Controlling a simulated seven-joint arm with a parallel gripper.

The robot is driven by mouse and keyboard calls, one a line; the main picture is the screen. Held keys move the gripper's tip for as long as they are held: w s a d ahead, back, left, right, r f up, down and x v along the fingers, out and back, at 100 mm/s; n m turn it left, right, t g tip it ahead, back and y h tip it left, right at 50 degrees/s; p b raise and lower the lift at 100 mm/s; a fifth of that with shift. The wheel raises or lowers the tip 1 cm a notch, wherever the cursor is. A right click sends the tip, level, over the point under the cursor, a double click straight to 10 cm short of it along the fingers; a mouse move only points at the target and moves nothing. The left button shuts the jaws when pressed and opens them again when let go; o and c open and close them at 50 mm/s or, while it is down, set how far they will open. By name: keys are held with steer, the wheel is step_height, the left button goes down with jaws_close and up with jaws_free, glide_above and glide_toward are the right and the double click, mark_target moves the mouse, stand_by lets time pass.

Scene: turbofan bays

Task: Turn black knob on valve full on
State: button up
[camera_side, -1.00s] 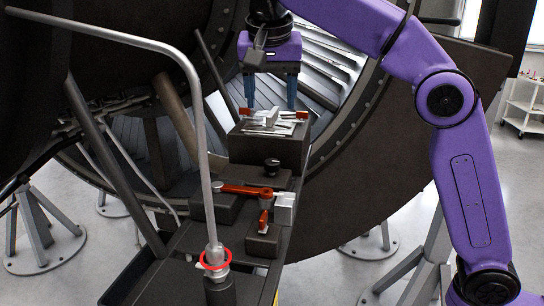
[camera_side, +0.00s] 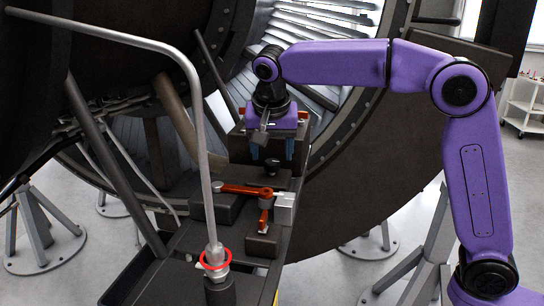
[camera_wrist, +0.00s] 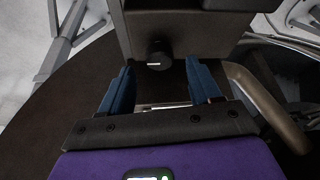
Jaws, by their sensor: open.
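The black knob (camera_side: 272,167) is a small round knob on a dark block on the bench, in the middle of the side view. It also shows in the wrist view (camera_wrist: 158,54), with a small light mark on its face. My gripper (camera_side: 271,155) points down with its blue fingers apart, above and slightly behind the knob in the side view. In the wrist view my open gripper (camera_wrist: 160,72) has the knob framed between and just beyond its fingertips. Nothing is held. I cannot tell whether either finger touches the knob.
An orange-red lever (camera_side: 240,189) and a small red handle (camera_side: 263,221) sit on blocks in front of the knob. A bent grey pipe (camera_side: 205,170) with a red ring (camera_side: 215,262) rises at the left. The turbofan casing (camera_side: 365,150) stands behind.

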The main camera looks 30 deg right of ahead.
mark_target(272, 165)
steer(key=shift+x, duration=1.3)
steer(key=shift+c, duration=0.3)
steer(key=c, duration=1)
